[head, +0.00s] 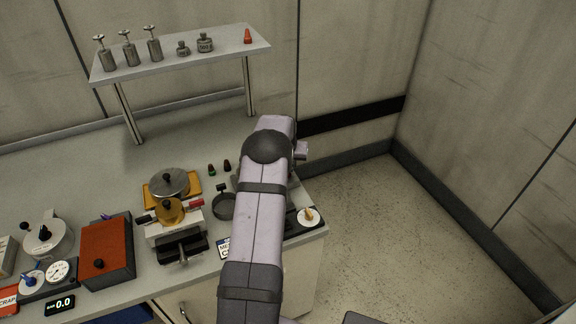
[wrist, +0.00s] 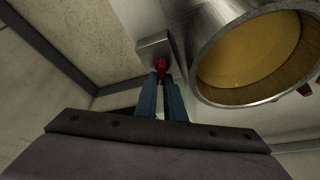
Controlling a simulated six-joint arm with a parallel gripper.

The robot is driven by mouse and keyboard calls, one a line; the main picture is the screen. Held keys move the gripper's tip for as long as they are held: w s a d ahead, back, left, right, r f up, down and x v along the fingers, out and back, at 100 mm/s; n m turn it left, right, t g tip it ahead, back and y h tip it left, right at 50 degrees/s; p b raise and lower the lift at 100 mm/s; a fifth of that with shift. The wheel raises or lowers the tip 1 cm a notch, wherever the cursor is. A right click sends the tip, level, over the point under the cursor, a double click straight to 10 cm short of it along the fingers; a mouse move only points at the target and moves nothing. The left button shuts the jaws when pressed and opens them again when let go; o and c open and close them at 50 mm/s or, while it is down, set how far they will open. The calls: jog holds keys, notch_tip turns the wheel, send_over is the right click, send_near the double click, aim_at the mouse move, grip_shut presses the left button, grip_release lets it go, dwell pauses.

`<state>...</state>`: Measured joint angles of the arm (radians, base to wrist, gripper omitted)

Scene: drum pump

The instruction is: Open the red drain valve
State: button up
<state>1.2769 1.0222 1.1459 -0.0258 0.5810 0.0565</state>
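The red drain valve (wrist: 161,66) shows in the wrist view as a small red piece against a grey metal block. My gripper (wrist: 160,78) has two blue fingers with a narrow gap between them. Their tips are right at the red piece, which lies in line with the gap. I cannot tell whether the fingers press on it or stand just apart. In the head view my arm hides the gripper and the valve.
A metal cylinder (wrist: 205,78) with amber inside is close to the right of my fingers. On the bench (head: 60,170) are an orange-red box (head: 107,252), a pan (head: 223,207) and a dial with an orange knob (head: 308,216). A shelf (head: 175,59) holds weights.

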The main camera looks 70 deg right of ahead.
jog(key=shift+f+m+b, duration=0.1)
jog(key=shift+m+b, duration=0.2)
jog(key=shift+b, duration=0.1)
grip_shut()
jog(key=m+g+b, duration=0.1)
jog(key=m+b, duration=0.1)
jog(key=shift+f+m+b, duration=0.1)
jog(key=shift+m+b, duration=0.2)
jog(key=shift+b, duration=0.05)
jog(key=m+g+b, duration=0.1)
jog(key=m+b, duration=0.1)
jog(key=shift+m, duration=0.3)
jog(key=m, duration=0.1)
jog(key=m+g, duration=0.1)
jog(key=m, duration=0.1)
jog(key=shift+s+r+m+g, duration=0.1)
jog(key=shift+r+m+g, duration=0.15)
jog(key=shift+m+g, duration=0.05)
jog(key=shift+m+g+y+p, duration=0.3)
jog(key=shift+m+y+p, duration=0.2)
jog(key=shift+m, duration=0.7)
jog(key=shift+a, duration=0.1)
jog(key=shift+o, duration=1.8)
grip_release()
